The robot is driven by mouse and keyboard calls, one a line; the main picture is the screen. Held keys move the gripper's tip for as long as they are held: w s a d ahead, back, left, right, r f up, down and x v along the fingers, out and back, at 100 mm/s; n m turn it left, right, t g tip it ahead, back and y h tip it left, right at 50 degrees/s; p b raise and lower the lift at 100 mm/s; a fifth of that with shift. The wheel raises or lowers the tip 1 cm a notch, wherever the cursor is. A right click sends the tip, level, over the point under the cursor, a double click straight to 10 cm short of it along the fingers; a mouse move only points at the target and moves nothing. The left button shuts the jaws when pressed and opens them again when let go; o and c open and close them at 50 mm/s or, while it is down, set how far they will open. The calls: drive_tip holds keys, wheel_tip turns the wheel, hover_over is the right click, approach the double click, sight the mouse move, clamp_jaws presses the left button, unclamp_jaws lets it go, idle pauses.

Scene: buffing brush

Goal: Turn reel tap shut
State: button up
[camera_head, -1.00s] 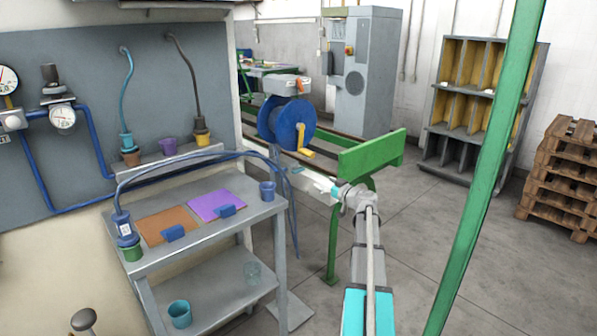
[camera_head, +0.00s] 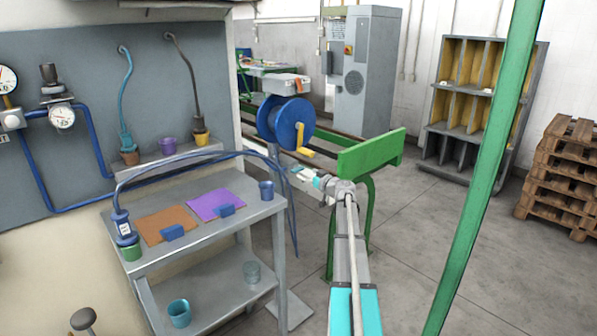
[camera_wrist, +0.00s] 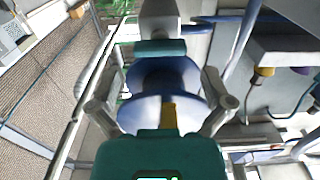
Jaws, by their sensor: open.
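The blue hose reel (camera_head: 285,122) stands behind the workbench with a yellow crank handle (camera_head: 304,142) on its front. A small orange-red part (camera_head: 304,86) sits by the grey box above the reel; I cannot tell whether it is the tap. My gripper (camera_head: 303,174) is near the reel, below the crank in the head view. In the wrist view my gripper (camera_wrist: 160,88) is open, its fingers spread to either side of the picture, nothing held. The reel (camera_wrist: 165,80) shows between them, with a yellow part (camera_wrist: 169,114) just above my palm. Contact is not visible.
A grey workbench (camera_head: 200,240) with cups, mats and a curved blue hose stands left of my arm. A green beam (camera_head: 372,152) lies close to the right of my gripper. A green post (camera_head: 490,165) rises at right. The floor between is clear.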

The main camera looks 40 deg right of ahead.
sight(298, 168)
drive_tip(key=shift+w+a, duration=0.2)
drive_tip(key=shift+w, duration=2.4)
drive_tip(key=c, duration=0.9)
